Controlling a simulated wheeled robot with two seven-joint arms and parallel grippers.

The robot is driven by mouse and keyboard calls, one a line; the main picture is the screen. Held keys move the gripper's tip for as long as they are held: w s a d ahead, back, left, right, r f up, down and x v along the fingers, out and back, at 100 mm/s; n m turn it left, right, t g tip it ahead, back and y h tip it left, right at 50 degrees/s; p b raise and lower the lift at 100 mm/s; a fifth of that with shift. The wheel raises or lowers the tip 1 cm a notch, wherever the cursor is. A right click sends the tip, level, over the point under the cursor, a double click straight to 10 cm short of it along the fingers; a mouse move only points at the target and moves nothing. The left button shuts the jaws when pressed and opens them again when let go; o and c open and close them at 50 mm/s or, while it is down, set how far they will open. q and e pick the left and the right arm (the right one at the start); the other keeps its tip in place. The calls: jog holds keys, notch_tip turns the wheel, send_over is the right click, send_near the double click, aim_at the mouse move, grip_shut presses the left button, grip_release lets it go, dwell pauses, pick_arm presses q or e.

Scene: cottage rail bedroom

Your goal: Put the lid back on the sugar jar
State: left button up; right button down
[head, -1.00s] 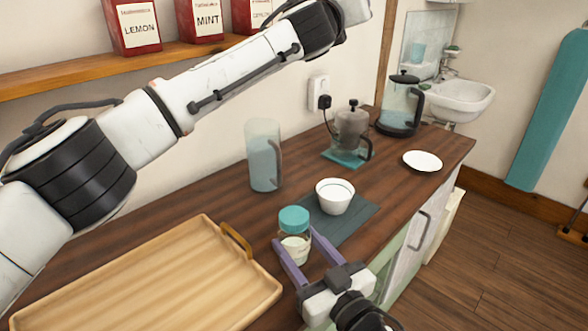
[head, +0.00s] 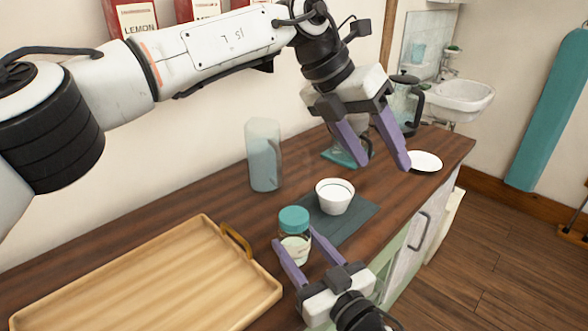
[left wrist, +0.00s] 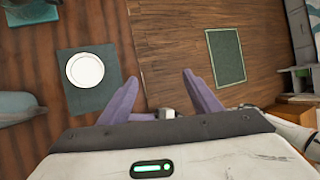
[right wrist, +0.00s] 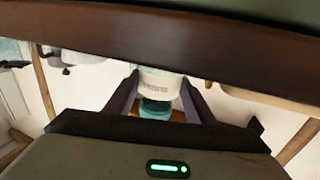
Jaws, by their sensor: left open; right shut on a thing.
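The sugar jar (head: 295,249) is a small clear jar with pale contents, upright near the counter's front. A teal lid (head: 294,219) rests on its top; I cannot tell how firmly it is seated. My right gripper (head: 292,243) is shut on the jar, a finger on each side. In the right wrist view the jar's pale labelled body (right wrist: 155,86) and teal part (right wrist: 155,108) show between the fingers. My left gripper (head: 388,160) is open and empty, held above the counter at the back right, apart from the jar.
A white bowl (head: 335,195) stands on a dark mat (head: 362,214) just beyond the jar. A white plate (head: 428,162) and a black-handled glass pot (head: 402,95) are at the far end.

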aim_at(294, 215)
pick_arm(q)
jog(key=a+f+n+y, duration=0.1)
jog(key=a+y, duration=0.1)
jog(key=a, duration=0.2)
jog(key=a+f+n+y, duration=0.1)
jog(key=a+n+y, duration=0.1)
jog(key=a, duration=0.3)
jog(key=a+f+n+y, duration=0.1)
jog(key=a+y, duration=0.1)
jog(key=a, duration=0.2)
jog(key=shift+s+a+f+n+y, duration=0.1)
jog(key=shift+s+a+n+y, duration=0.15)
jog(key=shift+n+y, duration=0.05)
jog(key=shift+f, duration=4.05)
jog(key=c, duration=1.1)
jog(key=shift+m, duration=0.9)
jog(key=o, duration=1.3)
jog(key=shift+c, duration=0.2)
